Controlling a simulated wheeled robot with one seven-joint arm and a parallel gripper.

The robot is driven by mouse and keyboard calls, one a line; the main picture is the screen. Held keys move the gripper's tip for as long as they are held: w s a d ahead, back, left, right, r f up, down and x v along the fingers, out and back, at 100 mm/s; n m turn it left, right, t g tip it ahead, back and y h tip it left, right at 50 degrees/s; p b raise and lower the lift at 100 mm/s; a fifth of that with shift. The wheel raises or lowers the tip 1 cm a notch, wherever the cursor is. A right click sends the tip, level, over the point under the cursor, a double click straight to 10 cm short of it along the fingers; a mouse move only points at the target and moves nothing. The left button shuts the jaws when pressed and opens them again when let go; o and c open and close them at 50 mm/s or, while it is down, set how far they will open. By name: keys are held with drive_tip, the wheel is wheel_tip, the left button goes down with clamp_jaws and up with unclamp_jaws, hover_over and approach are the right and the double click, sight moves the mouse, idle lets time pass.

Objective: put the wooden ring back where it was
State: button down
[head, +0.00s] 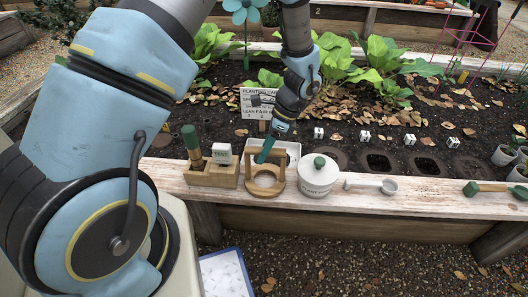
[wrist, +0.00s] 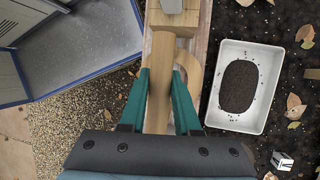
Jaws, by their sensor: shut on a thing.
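The wooden ring (head: 264,188) is a light-wood piece with a round, open-centred lower part and an upper frame. It is at the bed's front ledge, between the wooden box and the lidded white pot. My gripper (head: 265,150) comes down from above with its teal fingers at the top of the ring. In the wrist view, the fingers (wrist: 159,103) stand on either side of a wooden bar of the ring (wrist: 160,75), shut on it. The ring's underside is hidden, so I cannot tell whether it touches the ledge.
The wooden box (head: 212,176) with a green-topped tool stands close left. The lidded white pot (head: 318,180) stands close right, then a scoop (head: 372,185). A white tray of soil (wrist: 258,124) lies just behind. The ledge (head: 430,198) has free room farther right.

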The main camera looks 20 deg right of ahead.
drive_tip(key=c, duration=0.6)
unclamp_jaws()
drive_tip(key=p+v, duration=0.1)
drive_tip(key=v, duration=1.1)
drive_tip(key=a+r+n+h, duration=0.1)
drive_tip(key=a+r+n, duration=0.2)
drive_tip(key=a+n, duration=0.4)
drive_tip(key=a+r+n+t+h, duration=0.1)
drive_tip(key=a+r+n+h, duration=0.1)
drive_tip(key=a+n, duration=0.6)
drive_tip(key=w+a+r+n+h, duration=0.1)
drive_tip(key=a+r+n, duration=0.3)
drive_tip(key=a, duration=1.1)
drive_tip(key=shift+w+a+r+n+t+h, duration=0.1)
drive_tip(key=shift+r+n+t+h, duration=0.15)
drive_tip(key=shift+n, duration=0.6)
drive_tip(key=shift+a+r+n+t+h, duration=0.15)
drive_tip(key=shift+n+h, duration=0.2)
drive_tip(key=shift+n, duration=0.5)
